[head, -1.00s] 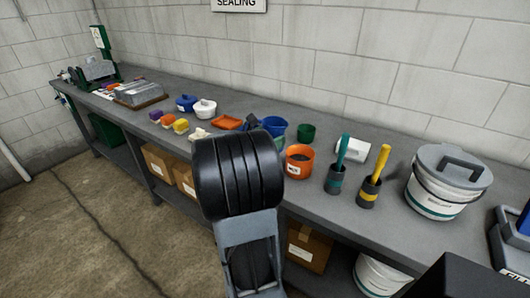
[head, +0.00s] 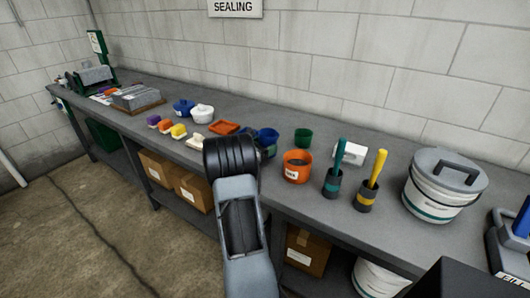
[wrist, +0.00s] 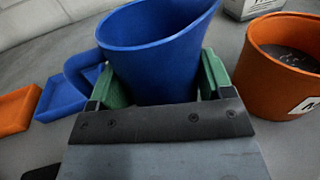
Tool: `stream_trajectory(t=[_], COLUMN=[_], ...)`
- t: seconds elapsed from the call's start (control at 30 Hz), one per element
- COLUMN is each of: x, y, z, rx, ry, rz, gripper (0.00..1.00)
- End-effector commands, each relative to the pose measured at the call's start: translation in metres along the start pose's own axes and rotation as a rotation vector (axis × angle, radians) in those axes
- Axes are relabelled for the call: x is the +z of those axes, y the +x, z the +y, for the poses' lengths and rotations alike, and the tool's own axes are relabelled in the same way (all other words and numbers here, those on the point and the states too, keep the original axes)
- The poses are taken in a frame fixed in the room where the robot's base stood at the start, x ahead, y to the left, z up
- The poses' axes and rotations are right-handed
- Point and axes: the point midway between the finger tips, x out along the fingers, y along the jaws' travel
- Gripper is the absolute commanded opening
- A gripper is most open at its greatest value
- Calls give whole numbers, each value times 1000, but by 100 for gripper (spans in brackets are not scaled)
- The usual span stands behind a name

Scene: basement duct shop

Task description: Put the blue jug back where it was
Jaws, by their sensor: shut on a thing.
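The blue jug (head: 268,137) is at the bench's middle, partly hidden behind my arm in the head view. In the wrist view the blue jug (wrist: 155,50) fills the top middle, its handle to the left. My gripper (wrist: 163,85) has its green-padded fingers on both sides of the jug and is shut on it. In the head view my wrist hides the fingers. I cannot tell whether the jug's base touches the bench.
An orange tray (head: 224,127) and a flat blue tray (wrist: 65,96) lie left. Brush holders and a lidded white bucket (head: 440,190) stand farther right on the grey bench (head: 330,218).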

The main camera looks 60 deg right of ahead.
Motion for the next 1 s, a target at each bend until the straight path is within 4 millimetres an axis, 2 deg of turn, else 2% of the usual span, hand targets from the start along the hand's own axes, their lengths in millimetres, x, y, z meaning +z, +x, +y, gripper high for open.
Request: stream_trajectory(t=[0.2,0.67,0.7,0.93,1.0], x=[-27,-34,-33,-33,-33], y=[0,0,0,0,0], z=[0,0,0,0,0], rx=[1,0,0,0,0], ry=[-4,0,-1,-1,-1], rz=[1,0,0,0,0], gripper=[47,47,76,99,99])
